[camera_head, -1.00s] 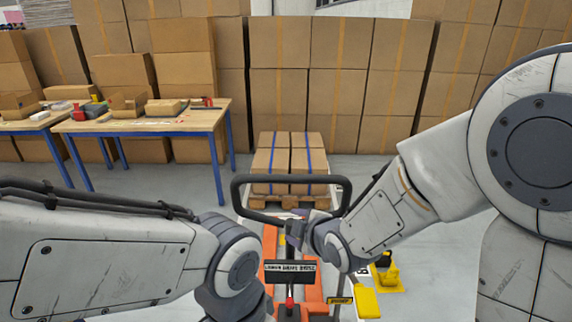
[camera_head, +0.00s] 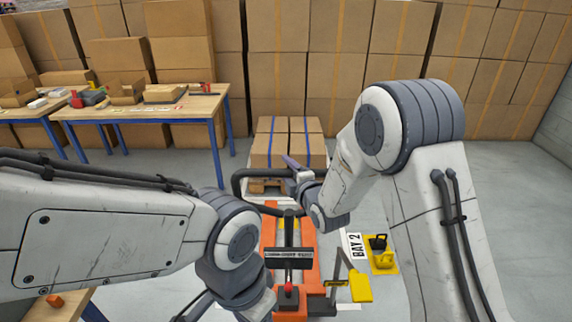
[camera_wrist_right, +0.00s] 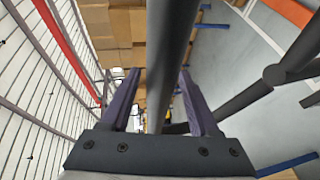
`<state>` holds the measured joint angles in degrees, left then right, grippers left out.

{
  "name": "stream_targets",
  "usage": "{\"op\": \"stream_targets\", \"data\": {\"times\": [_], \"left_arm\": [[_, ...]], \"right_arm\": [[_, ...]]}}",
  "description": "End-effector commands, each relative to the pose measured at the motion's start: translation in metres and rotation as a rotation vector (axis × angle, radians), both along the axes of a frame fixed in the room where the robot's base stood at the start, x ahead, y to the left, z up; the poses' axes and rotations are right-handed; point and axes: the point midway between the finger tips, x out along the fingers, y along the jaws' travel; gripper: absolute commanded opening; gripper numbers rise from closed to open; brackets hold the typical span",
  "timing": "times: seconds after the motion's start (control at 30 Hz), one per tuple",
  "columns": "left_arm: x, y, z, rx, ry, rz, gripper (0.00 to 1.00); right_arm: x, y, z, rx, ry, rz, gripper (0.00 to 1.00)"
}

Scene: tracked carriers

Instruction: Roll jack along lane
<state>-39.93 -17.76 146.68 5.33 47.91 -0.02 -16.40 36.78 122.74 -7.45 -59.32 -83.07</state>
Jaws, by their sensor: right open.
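The orange pallet jack (camera_head: 303,243) stands ahead of me with its dark looped handle (camera_head: 240,190) tilted toward me. A pallet of cartons with blue straps (camera_head: 268,150) stands behind the handle. My right gripper (camera_head: 290,166) is at the upper right part of the handle loop. In the right wrist view a thick dark bar of the handle (camera_wrist_right: 172,60) runs between the open fingers of that gripper (camera_wrist_right: 160,90); whether either finger touches it I cannot tell. My left arm reaches in from the left, but its gripper does not show.
White lane lines and a BAY 2 label (camera_head: 355,246) are on the floor right of the jack. Workbenches (camera_head: 180,108) stand at left; stacked cartons (camera_head: 340,60) line the back. Floor at right is open.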

Motion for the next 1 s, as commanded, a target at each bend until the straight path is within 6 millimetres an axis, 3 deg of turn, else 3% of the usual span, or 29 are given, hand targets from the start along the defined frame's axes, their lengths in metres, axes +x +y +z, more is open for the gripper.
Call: {"op": "stream_targets", "data": {"times": [0.13,0.43,0.6,1.0], "left_arm": [[-0.0001,0.0000,0.0047,0.000,0.000,0.000,0.50],[0.0000,0.0000,0.0044,0.000,0.000,0.000,0.50],[0.0000,0.0000,0.0044,0.000,0.000,0.000,0.50],[0.0000,0.0000,0.0044,0.000,0.000,0.000,0.50]], "right_arm": [[0.0099,0.0046,-0.0017,0.001,0.001,0.000,0.62],[0.0118,0.0052,-0.0029,0.001,0.001,0.000,0.62],[0.0116,0.0051,-0.0028,0.001,0.001,0.000,0.00],[0.0115,0.0049,-0.0030,0.000,0.002,0.000,0.00]]}}
